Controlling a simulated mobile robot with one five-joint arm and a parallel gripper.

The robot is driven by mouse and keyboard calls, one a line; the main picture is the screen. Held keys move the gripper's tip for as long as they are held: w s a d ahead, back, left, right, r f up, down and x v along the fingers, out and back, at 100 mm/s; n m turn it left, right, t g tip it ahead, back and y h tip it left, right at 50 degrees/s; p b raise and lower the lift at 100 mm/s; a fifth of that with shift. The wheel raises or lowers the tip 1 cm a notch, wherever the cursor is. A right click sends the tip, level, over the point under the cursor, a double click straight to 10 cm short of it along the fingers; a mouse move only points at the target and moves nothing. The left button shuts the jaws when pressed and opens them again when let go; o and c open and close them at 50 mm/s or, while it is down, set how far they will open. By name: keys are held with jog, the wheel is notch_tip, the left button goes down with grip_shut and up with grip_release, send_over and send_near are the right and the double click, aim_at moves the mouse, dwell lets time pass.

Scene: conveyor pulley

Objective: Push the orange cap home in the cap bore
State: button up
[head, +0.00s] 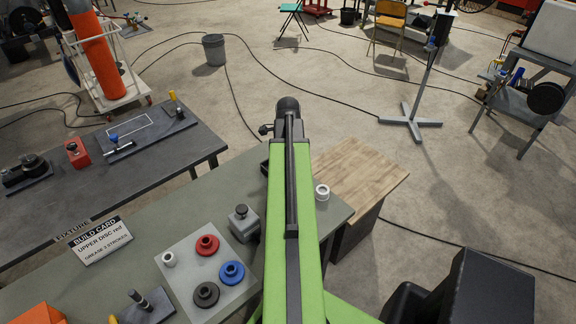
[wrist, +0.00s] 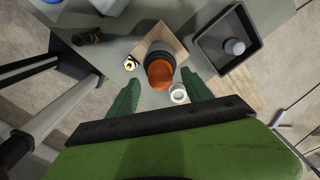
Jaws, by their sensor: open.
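In the wrist view, the orange cap (wrist: 160,73) is at the mouth of a dark round housing (wrist: 157,52). The housing stands on a tan square plate (wrist: 173,35). The cap's rounded face points toward the camera; I cannot tell how deep it sits in the bore. My gripper (wrist: 163,80) is open, with one green finger to the left of the cap and one to the right, and gaps show beside it. Whether the fingers are level with the cap is unclear. In the head view, my green arm hides the cap, the housing and the gripper.
A white ring (wrist: 178,94) lies close to the right finger. A small brass-coloured part (wrist: 131,63) is left of the housing. A dark tray (wrist: 203,45) is at right. Red (head: 207,245), blue (head: 231,273) and black (head: 206,294) discs lie on a pale board.

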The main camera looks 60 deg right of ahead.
notch_tip(320, 180, up, 16)
jog(key=p, duration=1.5)
jog(key=w+a+f+n+b, duration=0.3)
jog(key=w+a+f+b, duration=0.4)
jog(key=w+a, duration=0.4)
jog(key=w+a+f+n+b, duration=0.4)
jog(key=w+a+f+b, duration=0.45)
jog(key=a, duration=0.55)
jog(key=a+f+n+b, duration=0.3)
jog(key=a+n+b, duration=0.1)
jog(key=a+n, duration=0.6)
jog(key=a+f+n+b, duration=0.3)
jog(key=a+n, duration=0.7)
jog(key=a, duration=0.5)
jog(key=shift+w+f+b, duration=0.35)
jog(key=shift+w+f, duration=0.1)
jog(key=shift+f, duration=0.35)
